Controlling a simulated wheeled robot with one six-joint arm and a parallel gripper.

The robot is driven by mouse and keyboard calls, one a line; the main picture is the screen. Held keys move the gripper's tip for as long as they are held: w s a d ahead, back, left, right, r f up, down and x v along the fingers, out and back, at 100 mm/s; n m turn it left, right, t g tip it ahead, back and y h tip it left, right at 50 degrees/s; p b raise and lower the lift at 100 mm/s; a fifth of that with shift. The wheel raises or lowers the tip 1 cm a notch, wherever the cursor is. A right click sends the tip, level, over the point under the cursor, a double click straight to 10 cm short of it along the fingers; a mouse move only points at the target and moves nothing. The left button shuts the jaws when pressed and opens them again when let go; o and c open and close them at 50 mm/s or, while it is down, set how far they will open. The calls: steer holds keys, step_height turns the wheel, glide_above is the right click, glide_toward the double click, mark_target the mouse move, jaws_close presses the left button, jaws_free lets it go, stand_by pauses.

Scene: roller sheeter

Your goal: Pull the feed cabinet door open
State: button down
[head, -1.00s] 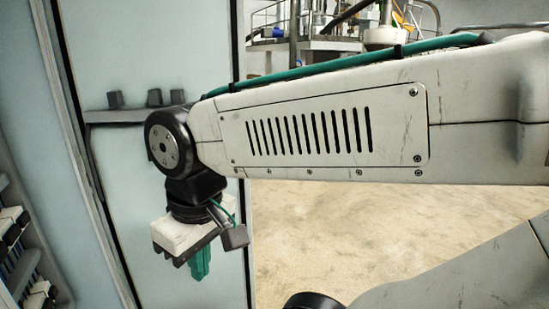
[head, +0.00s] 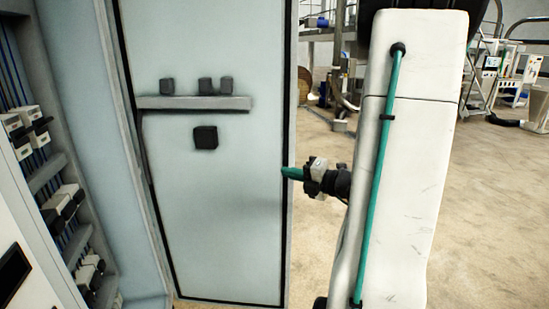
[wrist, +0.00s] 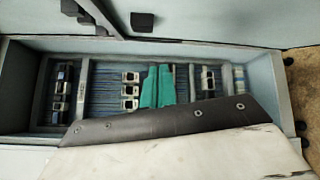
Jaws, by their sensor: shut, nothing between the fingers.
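The feed cabinet door (head: 215,230) stands open, a pale blue panel with a dark seal around its inner face, a grey ledge with small dark blocks, and a black block below. It also shows along the top of the wrist view (wrist: 220,28). The cabinet's interior (head: 48,175) is exposed at the left, with wires and switchgear. My gripper (head: 290,173) is shut and empty, its teal fingertips at the door's right edge. I cannot tell whether they touch it. In the wrist view the teal fingers (wrist: 157,87) lie side by side before the interior.
Cabinet rails carry white and black breakers (head: 60,205). The concrete floor (head: 310,245) is open to the right of the door. Machinery with steel frames and a ladder (head: 485,65) stands farther back at the right.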

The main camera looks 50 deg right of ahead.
steer(key=s+d+f+m+h, duration=0.25)
steer(key=d+m+h, duration=0.25)
steer(key=d+m, duration=0.25)
glide_toward(286, 153)
steer(key=w+a, duration=0.3)
steer(key=w+d, duration=0.2)
steer(key=d, duration=0.1)
steer(key=shift+f+n+t, duration=0.35)
steer(key=shift+f+t, duration=0.05)
steer(key=shift+w+d, duration=0.3)
steer(key=shift+w, duration=0.05)
